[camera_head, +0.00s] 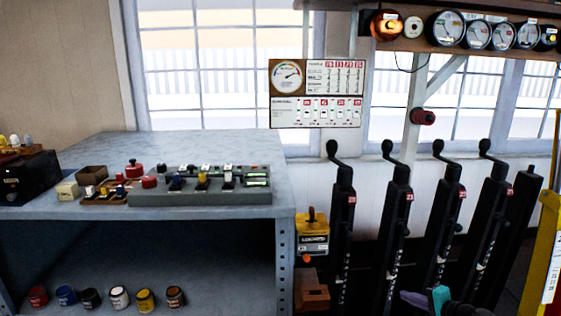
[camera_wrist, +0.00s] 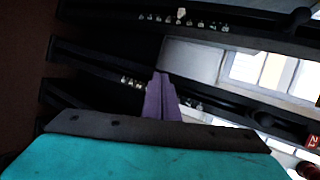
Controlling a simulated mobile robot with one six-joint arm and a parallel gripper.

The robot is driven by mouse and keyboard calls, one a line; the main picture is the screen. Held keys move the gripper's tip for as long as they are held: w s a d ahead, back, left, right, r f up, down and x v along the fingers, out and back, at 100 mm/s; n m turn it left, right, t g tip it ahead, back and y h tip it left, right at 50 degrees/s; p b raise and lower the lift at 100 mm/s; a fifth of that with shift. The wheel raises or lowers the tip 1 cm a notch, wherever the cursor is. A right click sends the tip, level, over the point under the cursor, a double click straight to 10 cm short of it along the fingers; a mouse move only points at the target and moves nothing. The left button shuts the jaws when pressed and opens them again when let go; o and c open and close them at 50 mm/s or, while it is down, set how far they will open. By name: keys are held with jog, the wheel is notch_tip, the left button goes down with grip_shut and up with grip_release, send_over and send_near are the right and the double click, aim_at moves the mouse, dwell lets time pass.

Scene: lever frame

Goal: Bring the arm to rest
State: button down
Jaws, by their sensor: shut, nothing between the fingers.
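My gripper (camera_head: 412,299) shows at the bottom right of the head view, low in front of the row of levers. Its purple fingers and teal body are partly cut off by the lower edge. In the wrist view my gripper (camera_wrist: 160,77) has its purple fingers together, with nothing between them. Several tall black levers, such as the one numbered 23 (camera_head: 396,232), stand upright with a slight tilt and have knobbed handles on top. In the wrist view dark lever bars (camera_wrist: 85,62) cross behind the fingers. I cannot tell how far off they are.
A grey bench (camera_head: 100,146) at the left carries a switch panel (camera_head: 210,198), with paint pots (camera_head: 118,297) on its lower shelf. A yellow box (camera_head: 313,245) stands between bench and levers. A yellow post (camera_head: 543,255) is at the right edge. Gauges (camera_head: 446,28) hang above.

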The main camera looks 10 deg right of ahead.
jog(key=s+a+f+n+g+y+p, duration=0.1)
jog(key=s+a+f+n+g+p, duration=0.15)
jog(key=a+f, duration=0.5)
jog(key=s+a+f+n+g+p, duration=0.2)
jog(key=s+a+f+g, duration=0.2)
jog(key=a, duration=0.6)
jog(key=s+a+f+n+g+y+p, duration=0.1)
jog(key=s+a+f+n+g+p, duration=0.15)
jog(key=a+f, duration=0.45)
jog(key=s+a+f+n+g+h+p, duration=0.1)
jog(key=s+a+n+g+h+p, duration=0.1)
jog(key=s, duration=0.6)
jog(key=s+a+f+n+g+h+p, duration=0.2)
jog(key=s+a+n+g, duration=0.1)
jog(key=s, duration=0.5)
jog(key=s+a+f+n+g+h+p, duration=0.1)
jog(key=s+a+f+n+g+h, duration=0.1)
jog(key=s, duration=0.6)
jog(key=shift+s+a+g+p, duration=0.15)
jog(key=shift+a+g+p, duration=0.25)
jog(key=shift+a+g, duration=0.55)
jog(key=shift+a, duration=0.15)
